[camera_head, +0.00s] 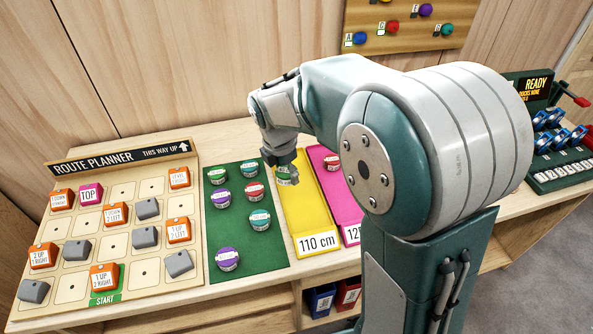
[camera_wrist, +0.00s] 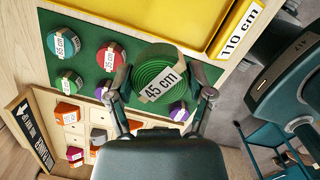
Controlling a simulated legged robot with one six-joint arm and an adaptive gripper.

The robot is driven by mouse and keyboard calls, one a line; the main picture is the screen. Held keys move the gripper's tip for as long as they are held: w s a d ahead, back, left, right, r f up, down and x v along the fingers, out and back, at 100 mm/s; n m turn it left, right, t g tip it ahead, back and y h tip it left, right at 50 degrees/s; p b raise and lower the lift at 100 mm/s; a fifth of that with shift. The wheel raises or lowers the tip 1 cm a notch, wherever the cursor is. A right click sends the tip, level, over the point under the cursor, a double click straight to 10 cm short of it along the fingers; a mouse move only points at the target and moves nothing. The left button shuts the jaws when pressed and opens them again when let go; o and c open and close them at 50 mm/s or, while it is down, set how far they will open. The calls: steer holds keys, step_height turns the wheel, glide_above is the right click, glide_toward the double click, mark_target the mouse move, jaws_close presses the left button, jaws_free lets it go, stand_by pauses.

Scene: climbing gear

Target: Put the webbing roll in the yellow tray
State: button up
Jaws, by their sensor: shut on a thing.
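My gripper (camera_head: 285,178) is shut on a green webbing roll, which shows in the wrist view (camera_wrist: 155,68) with a "45 cm" label between the two fingers. In the head view, the gripper and roll (camera_head: 288,181) are over the far left part of the yellow tray (camera_head: 309,218); I cannot tell the height there. The tray carries a "110 cm" label. In the wrist view, the yellow tray (camera_wrist: 190,22) fills the top, just beyond the roll, and the green mat shows around the roll. Part of the roll is hidden by the fingers in the head view.
The green mat (camera_head: 238,238) left of the tray holds several other labelled rolls. A magenta tray (camera_head: 349,208) adjoins on the right with a red roll (camera_head: 332,163) in it. The route planner board (camera_head: 120,190) lies at the left. The front of the yellow tray is clear.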

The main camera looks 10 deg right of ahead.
steer(key=w+d+f, duration=0.1)
steer(key=w+f, duration=0.2)
steer(key=w, duration=0.1)
steer(key=w+d+f, duration=0.2)
steer(key=w+f, duration=0.1)
steer(key=w, duration=0.1)
steer(key=w+d+f, duration=0.1)
steer(key=w+f, duration=0.2)
steer(key=w, duration=0.1)
steer(key=shift+d+f, duration=0.2)
steer(key=shift+w+f, duration=0.15)
steer(key=shift+f, duration=0.7)
steer(key=shift+w+f, duration=0.1)
steer(key=shift+f, duration=0.75)
steer(key=o, duration=1.1)
